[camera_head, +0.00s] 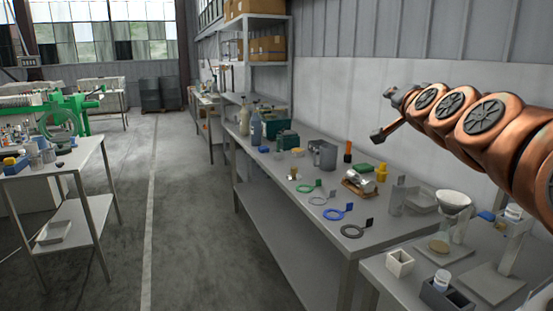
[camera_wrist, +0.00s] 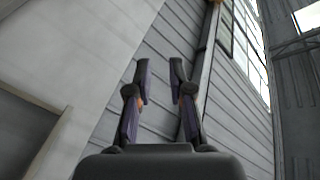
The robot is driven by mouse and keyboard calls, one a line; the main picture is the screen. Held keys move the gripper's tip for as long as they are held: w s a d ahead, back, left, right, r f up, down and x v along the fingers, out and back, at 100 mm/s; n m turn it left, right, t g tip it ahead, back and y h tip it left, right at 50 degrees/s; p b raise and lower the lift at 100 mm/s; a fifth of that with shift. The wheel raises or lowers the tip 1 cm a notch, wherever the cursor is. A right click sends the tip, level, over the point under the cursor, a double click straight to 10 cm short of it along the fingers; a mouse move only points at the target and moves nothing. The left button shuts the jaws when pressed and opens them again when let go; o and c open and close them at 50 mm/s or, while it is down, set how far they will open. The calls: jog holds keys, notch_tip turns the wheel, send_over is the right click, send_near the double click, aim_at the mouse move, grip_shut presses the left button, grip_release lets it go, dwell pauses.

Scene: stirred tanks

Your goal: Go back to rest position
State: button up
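My arm, copper-coloured with dark joint caps, reaches in from the right edge in the head view. It is raised above the workbench along the wall. My gripper (camera_wrist: 160,85) shows in the wrist view with its two dark fingers apart and nothing between them. Behind the fingers are only wall panels and windows.
The grey workbench (camera_head: 285,190) holds bottles, green boxes, coloured rings and a metal device. A nearer bench at lower right holds a funnel stand (camera_head: 453,203) and a white cup (camera_head: 400,263). Another table (camera_head: 75,160) stands left. The floor (camera_head: 185,220) between is clear.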

jog(key=s+a+f+n+g+y+p, duration=0.1)
jog(key=s+a+f+n+g, duration=0.15)
jog(key=s+a+f, duration=0.35)
jog(key=s+a+f+n+g+y+p, duration=0.1)
jog(key=s+a+f+n+g+y, duration=0.25)
jog(key=f, duration=0.55)
jog(key=s+a+f+n+g+h+p, duration=0.1)
jog(key=s+a+f+g+p, duration=0.1)
jog(key=s+a+f+g, duration=0.35)
jog(key=s+d+f+n+g+h+p, duration=0.1)
jog(key=s+f+g, duration=0.3)
jog(key=s, duration=1.1)
jog(key=s+d+f+n+g+h+p, duration=0.1)
jog(key=s+d+f+n+g, duration=0.1)
jog(key=s+f, duration=0.8)
jog(key=s+d+g, duration=0.1)
jog(key=s+g, duration=0.1)
jog(key=s, duration=0.3)
jog(key=shift+s+p, duration=0.3)
jog(key=shift+p, duration=0.05)
